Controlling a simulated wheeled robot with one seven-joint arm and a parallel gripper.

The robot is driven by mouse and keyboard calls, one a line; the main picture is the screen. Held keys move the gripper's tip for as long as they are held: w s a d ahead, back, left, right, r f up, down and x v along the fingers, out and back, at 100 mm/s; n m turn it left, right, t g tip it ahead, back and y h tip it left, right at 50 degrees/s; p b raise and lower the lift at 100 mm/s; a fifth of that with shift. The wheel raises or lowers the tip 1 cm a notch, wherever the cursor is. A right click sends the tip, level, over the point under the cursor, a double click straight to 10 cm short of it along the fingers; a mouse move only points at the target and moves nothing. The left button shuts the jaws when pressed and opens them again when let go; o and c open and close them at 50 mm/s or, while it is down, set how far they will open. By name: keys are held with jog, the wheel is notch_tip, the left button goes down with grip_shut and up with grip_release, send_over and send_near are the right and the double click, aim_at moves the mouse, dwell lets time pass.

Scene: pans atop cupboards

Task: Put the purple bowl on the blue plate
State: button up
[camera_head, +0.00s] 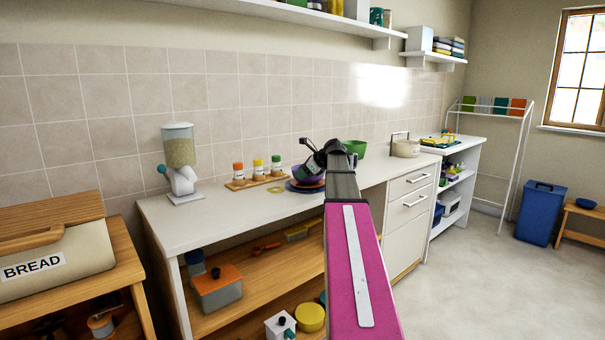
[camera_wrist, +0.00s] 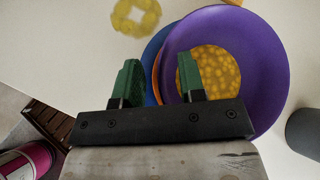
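The purple bowl (camera_wrist: 268,72) fills the right of the wrist view, with a yellow patterned area inside it. The blue plate (camera_wrist: 151,50) shows as a strip at the bowl's left, partly hidden under it, with an orange edge between them. My gripper (camera_wrist: 160,78) has its green fingers apart, one outside the bowl's left rim and one over its inside. In the head view the bowl (camera_head: 312,179) appears just above or on the blue plate (camera_head: 294,188), below my gripper (camera_head: 315,158); my arm hides part of both. I cannot tell whether bowl and plate touch.
A spice rack (camera_head: 256,181) with several jars and a yellow ring (camera_head: 276,190) lie left of the plate. A green bowl (camera_head: 355,147) and a beige pot (camera_head: 405,148) stand to the right. A dispenser (camera_head: 180,160) stands farther left. The counter's left front is clear.

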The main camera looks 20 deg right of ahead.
jog(key=v, duration=1.2)
dwell(0.9)
